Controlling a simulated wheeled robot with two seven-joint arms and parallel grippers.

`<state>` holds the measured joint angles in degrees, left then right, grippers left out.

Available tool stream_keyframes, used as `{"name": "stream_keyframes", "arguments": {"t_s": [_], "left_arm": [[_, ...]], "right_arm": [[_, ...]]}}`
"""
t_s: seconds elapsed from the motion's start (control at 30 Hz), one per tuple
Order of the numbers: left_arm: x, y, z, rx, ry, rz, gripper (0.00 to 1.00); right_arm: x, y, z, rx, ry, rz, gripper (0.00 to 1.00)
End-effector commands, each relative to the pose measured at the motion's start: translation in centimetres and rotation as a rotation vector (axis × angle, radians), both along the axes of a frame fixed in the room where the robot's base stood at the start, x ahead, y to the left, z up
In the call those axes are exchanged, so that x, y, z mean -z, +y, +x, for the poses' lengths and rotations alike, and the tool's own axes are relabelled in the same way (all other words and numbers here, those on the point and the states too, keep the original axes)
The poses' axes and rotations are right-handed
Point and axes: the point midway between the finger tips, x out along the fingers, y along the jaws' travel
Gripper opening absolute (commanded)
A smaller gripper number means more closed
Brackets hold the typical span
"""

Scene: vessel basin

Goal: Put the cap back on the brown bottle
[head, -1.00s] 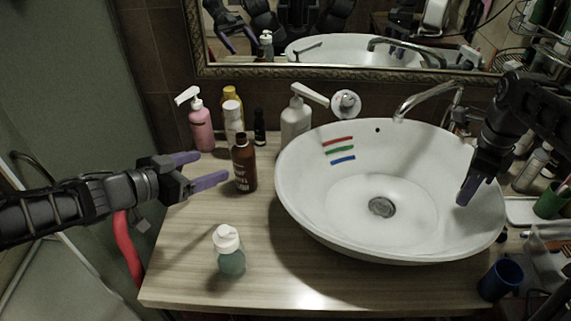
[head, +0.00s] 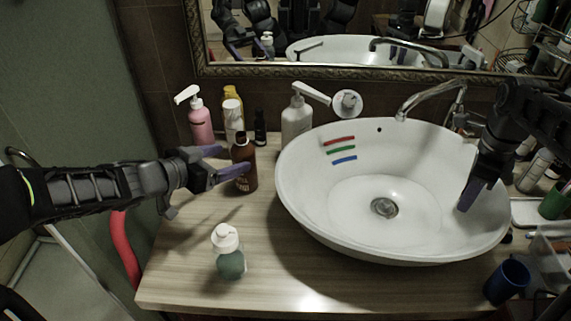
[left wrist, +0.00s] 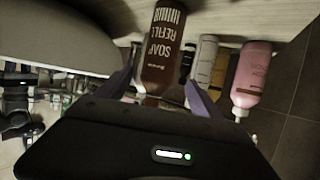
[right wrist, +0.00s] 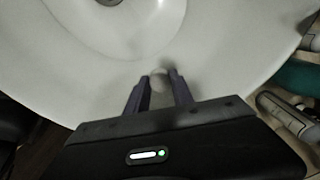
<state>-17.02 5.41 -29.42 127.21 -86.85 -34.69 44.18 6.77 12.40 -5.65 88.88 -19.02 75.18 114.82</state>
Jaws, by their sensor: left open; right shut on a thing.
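The brown bottle (head: 244,176) stands upright on the wooden counter, left of the basin. In the left wrist view the bottle (left wrist: 164,48) shows its "SOAP REFILL" label and lies between the fingers. My left gripper (head: 231,161) is open, with one finger on each side of the bottle near its upper part; I cannot tell whether they touch it. My right gripper (head: 469,196) hangs over the right side of the basin. In the right wrist view it is shut on a small pale cap-like thing (right wrist: 158,80), mostly hidden between its fingertips.
A white basin (head: 300,205) fills the middle right. A teal-bodied pump bottle (head: 231,264) stands at the front left. A pink pump bottle (head: 200,126) and other bottles stand behind the brown one. A blue cup (head: 507,281) is at front right.

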Motion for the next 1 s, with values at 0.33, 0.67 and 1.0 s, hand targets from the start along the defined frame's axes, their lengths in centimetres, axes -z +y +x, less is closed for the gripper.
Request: {"name": "stream_keyframes", "arguments": {"t_s": [0.33, 0.67, 1.0], "left_arm": [[1.3, -1.8, 1.8, 0.004, 0.002, 0.002, 0.76], [2.0, -3.2, 3.6, 0.000, 0.000, 0.000, 0.76], [2.0, -3.2, 3.6, 0.000, 0.000, 0.000, 0.76]], "right_arm": [[0.8, 0.0, 0.0, 0.000, 0.000, 0.000, 0.00], [1.1, 0.0, 0.0, 0.000, 0.000, 0.000, 0.00], [1.0, 0.0, 0.0, 0.000, 0.000, 0.000, 0.00]]}}
